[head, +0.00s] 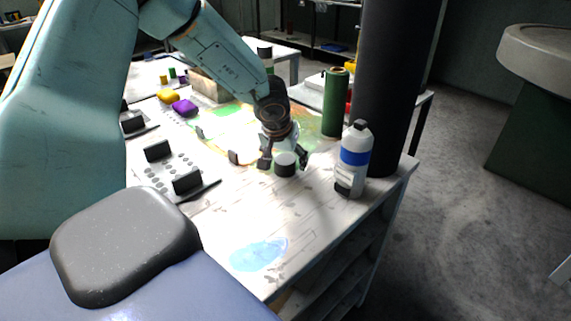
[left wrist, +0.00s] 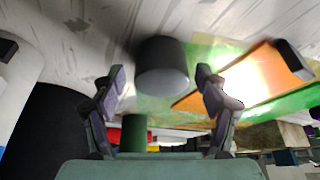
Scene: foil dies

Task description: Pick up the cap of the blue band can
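The blue band can (head: 353,165) is a white bottle with a blue band, upright near the table's right edge. A short dark cap with a pale grey top (head: 285,168) stands on the table left of the can. In the left wrist view the cap (left wrist: 161,66) lies ahead of the gap between the fingertips. My left gripper (head: 284,157) is at the cap, its fingers spread to either side; it also shows in the left wrist view (left wrist: 160,78), open and empty. I cannot tell whether a finger touches the cap. My right gripper is not in view.
A green cylinder (head: 335,103) and a thick black post (head: 388,90) stand behind the can. A grey plate with dark blocks (head: 172,172) lies left of the cap. Yellow (head: 168,96) and purple (head: 184,108) pieces lie farther back.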

